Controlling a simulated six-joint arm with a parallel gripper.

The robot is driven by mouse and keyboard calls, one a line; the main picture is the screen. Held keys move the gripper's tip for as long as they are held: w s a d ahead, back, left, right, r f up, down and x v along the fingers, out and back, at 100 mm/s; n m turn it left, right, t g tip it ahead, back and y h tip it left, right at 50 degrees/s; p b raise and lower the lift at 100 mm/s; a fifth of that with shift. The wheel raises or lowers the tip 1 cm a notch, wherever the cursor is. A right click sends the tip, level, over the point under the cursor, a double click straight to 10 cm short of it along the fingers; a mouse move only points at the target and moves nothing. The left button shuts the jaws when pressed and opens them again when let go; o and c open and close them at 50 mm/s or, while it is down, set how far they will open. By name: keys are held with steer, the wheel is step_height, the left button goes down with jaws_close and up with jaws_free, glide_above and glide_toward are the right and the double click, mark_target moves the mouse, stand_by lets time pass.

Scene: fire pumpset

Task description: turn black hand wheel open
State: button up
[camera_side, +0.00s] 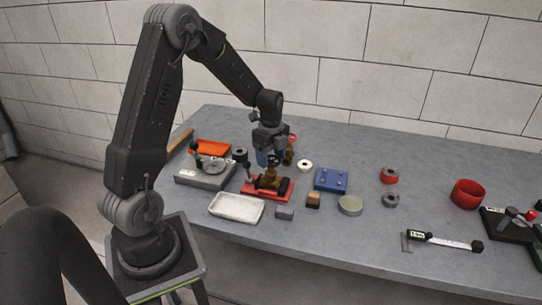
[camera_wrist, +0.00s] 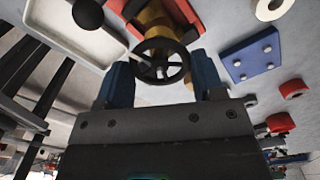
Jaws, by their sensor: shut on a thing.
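The black hand wheel (camera_wrist: 160,62) is a spoked ring on a brass valve body (camera_wrist: 152,22), which also shows in the side view (camera_side: 267,181). The valve stands on a red base (camera_side: 279,192). My gripper (camera_side: 270,159) points down over the valve. In the wrist view, its two blue fingers (camera_wrist: 162,74) are at opposite sides of the wheel rim, shut on it. In the side view the fingers partly hide the wheel.
A white tray (camera_side: 236,208) lies in front of the valve, and a grey fixture (camera_side: 190,177) stands to its left. A blue block (camera_side: 331,180) sits to the right, with small blocks and rings around. The table's right middle has free room.

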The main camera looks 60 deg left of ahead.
steer(key=n, duration=1.2)
steer(key=shift+n, duration=0.4)
steer(key=n, duration=1.2)
steer(key=shift+n, duration=0.3)
steer(key=n, duration=1.2)
steer(key=shift+n, duration=0.4)
steer(key=n, duration=1.1)
steer(key=shift+n, duration=0.4)
